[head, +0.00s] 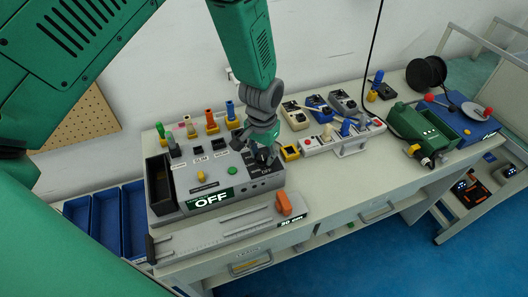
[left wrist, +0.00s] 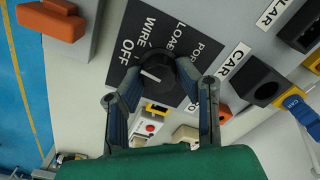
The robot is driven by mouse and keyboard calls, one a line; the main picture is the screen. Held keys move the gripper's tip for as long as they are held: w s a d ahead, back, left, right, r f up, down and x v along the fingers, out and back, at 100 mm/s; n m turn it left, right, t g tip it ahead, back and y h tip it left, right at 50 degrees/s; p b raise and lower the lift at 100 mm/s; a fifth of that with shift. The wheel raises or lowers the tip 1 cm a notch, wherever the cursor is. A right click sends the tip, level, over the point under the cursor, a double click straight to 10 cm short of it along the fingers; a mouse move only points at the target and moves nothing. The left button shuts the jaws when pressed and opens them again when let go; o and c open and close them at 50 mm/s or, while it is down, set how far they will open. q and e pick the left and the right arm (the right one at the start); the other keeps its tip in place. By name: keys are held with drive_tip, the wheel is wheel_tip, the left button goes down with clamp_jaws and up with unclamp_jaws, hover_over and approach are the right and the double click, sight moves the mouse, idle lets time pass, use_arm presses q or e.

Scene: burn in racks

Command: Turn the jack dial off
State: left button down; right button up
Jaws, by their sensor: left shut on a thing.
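The jack dial (left wrist: 168,78) is a round black knob on a dark plate (left wrist: 122,76) marked OFF, WIRE, LOAD and a partly hidden word. A short white mark on the knob lies on the side toward OFF. My left gripper (head: 264,158) reaches down from above onto the right end of the grey test box (head: 217,177). In the left wrist view its two fingers are shut on the dial from both sides. In the head view the gripper largely hides the dial. My right gripper is not in view.
A long grey gauge with an orange slider (head: 291,204) lies in front of the box. Colored plugs (head: 210,122) stand behind it. A white strip (head: 342,137), a green machine (head: 424,125) and a blue unit (head: 461,118) stand to the right. Blue bins (head: 107,221) are at left.

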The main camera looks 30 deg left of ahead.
sight(262, 156)
use_arm(q)
drive_tip(key=shift+s+f+n, duration=0.1)
drive_tip(key=shift+s+n, duration=0.15)
drive_tip(key=shift+n, duration=0.35)
drive_tip(key=shift+s+f, duration=0.1)
drive_tip(key=c, duration=1.2)
unclamp_jaws()
drive_tip(key=shift+w+r, duration=0.2)
drive_tip(key=shift+r, duration=0.25)
wheel_tip(262, 156, up, 11)
drive_tip(key=shift+r, duration=0.1)
